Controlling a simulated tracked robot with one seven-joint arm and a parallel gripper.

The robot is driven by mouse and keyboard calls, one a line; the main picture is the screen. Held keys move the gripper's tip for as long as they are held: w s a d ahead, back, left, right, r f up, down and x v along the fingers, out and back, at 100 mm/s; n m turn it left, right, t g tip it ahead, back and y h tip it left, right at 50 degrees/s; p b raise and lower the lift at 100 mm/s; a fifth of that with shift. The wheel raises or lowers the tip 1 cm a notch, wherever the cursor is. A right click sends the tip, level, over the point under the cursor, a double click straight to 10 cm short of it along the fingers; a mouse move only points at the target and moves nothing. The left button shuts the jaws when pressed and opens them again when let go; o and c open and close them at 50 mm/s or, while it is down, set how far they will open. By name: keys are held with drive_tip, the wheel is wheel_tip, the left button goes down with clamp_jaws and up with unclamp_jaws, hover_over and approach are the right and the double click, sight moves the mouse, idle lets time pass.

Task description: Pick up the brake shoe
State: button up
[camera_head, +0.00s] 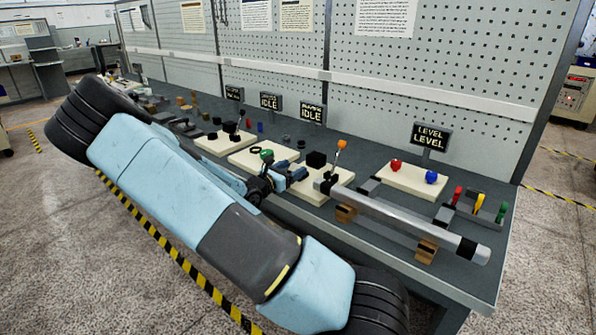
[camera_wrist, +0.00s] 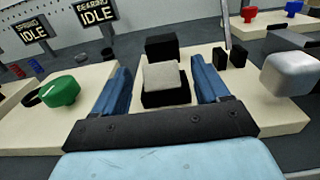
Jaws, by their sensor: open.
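A pale grey block with a dark base (camera_wrist: 163,78), which looks like the brake shoe, sits on a cream board (camera_wrist: 142,122) in the wrist view. My gripper (camera_wrist: 160,67) is open, with one blue finger on each side of the block and visible gaps between. The block is not held. In the head view my gripper (camera_head: 289,172) is low over the bench beside the same board, and I cannot make out the pale block there. A black block (camera_wrist: 161,47) stands just behind it; it also shows in the head view (camera_head: 316,159).
A lever with an orange knob (camera_head: 341,144) stands behind the gripper. A long grey shaft (camera_head: 410,222) lies on wooden supports at right. A green knob (camera_wrist: 61,88) is left of the fingers. Two small black blocks (camera_wrist: 228,57) stand right of them.

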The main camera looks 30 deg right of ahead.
sight(295, 166)
drive_tip(key=x, duration=0.3)
drive_tip(key=shift+w+d, duration=0.15)
drive_tip(key=shift+c, duration=0.2)
drive_tip(key=c, duration=1.1)
drive_tip(key=shift+r, duration=0.65)
drive_tip(key=shift+c, duration=0.2)
wheel_tip(295, 166, up, 2)
drive_tip(key=shift+r, duration=0.1)
drive_tip(key=s+a+r, duration=0.8)
drive_tip(key=s+r, duration=0.1)
drive_tip(key=s, duration=0.2)
drive_tip(key=shift+s+r, duration=0.3)
drive_tip(key=shift+s, duration=0.05)
